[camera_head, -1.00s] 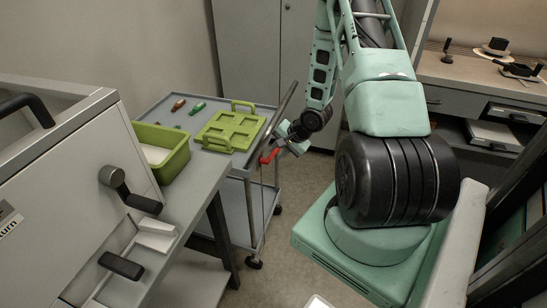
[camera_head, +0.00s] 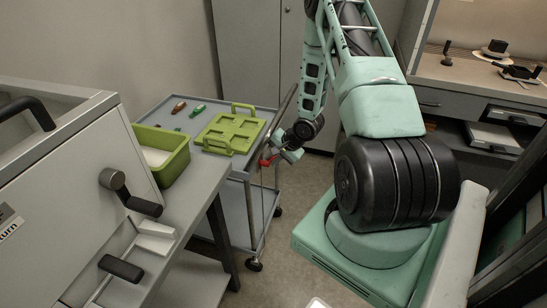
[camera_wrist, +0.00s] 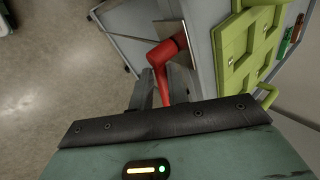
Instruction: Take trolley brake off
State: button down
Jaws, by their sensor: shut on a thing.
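The grey trolley (camera_head: 249,170) stands beyond the bench, with a push handle at its right end. Its red brake lever (camera_head: 266,161) sits at that end, just below the top shelf. The lever also shows in the wrist view (camera_wrist: 160,56), bent, with its lower end running down between my fingers. My gripper (camera_head: 277,158) is shut on the red lever; in the wrist view the fingers (camera_wrist: 166,92) are partly hidden behind the dark-edged wrist housing. The lever's gripped end is partly hidden.
A green tray (camera_head: 207,148) and small red-brown and green pieces (camera_head: 198,111) lie on the trolley top. A green bin (camera_head: 181,162) stands on the bench beside a grey machine (camera_head: 62,190) with black handles. Open floor (camera_head: 285,255) lies right of the trolley.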

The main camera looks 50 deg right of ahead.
jog(key=shift+w+d+r+m+g+y+p, duration=0.15)
jog(key=shift+y+p, duration=0.25)
jog(key=shift+p, duration=1.4)
jog(key=shift+a+f+m+g+y+p, duration=0.1)
jog(key=shift+y+p, duration=0.3)
jog(key=shift+p, duration=1.35)
jog(key=shift+w+d+r+m+g+y+p, duration=0.15)
jog(key=shift+y+p, duration=0.25)
jog(key=shift+p, duration=1.4)
jog(key=shift+a+f+y+p, duration=0.1)
jog(key=shift+f+y+p, duration=0.2)
jog(key=shift+p, duration=0.5)
jog(key=shift+f, duration=0.2)
jog(key=shift+f+g+y+b, duration=0.4)
jog(key=shift+y+b, duration=0.1)
jog(key=shift+b, duration=0.25)
jog(key=shift+d+r+m+g+y+b, duration=0.1)
jog(key=shift+d+m+g+y+b, duration=0.15)
jog(key=shift+m+y+b, duration=0.5)
